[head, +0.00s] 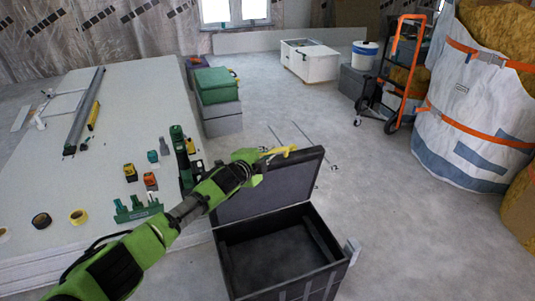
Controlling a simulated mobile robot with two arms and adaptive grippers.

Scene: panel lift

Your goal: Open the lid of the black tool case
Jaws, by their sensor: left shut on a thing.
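The black tool case (341,268) stands on the concrete floor at the lower middle of the head view. Its lid (262,196) is raised and stands up at the back of the case, leaning slightly. The dark inside of the case shows and looks empty. My left arm reaches in from the lower left across the front of the lid. My left gripper (279,152), with yellow fingers, is at the lid's upper edge and shut on it. The arm hides the lid's left part. My right gripper is not in view.
A low stack of pale boards (100,150) on the left carries tools, tape rolls and batteries. A green case (216,86) sits behind. An orange hand truck (405,70) and a large white bag (465,110) stand at the right. The floor right of the case is clear.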

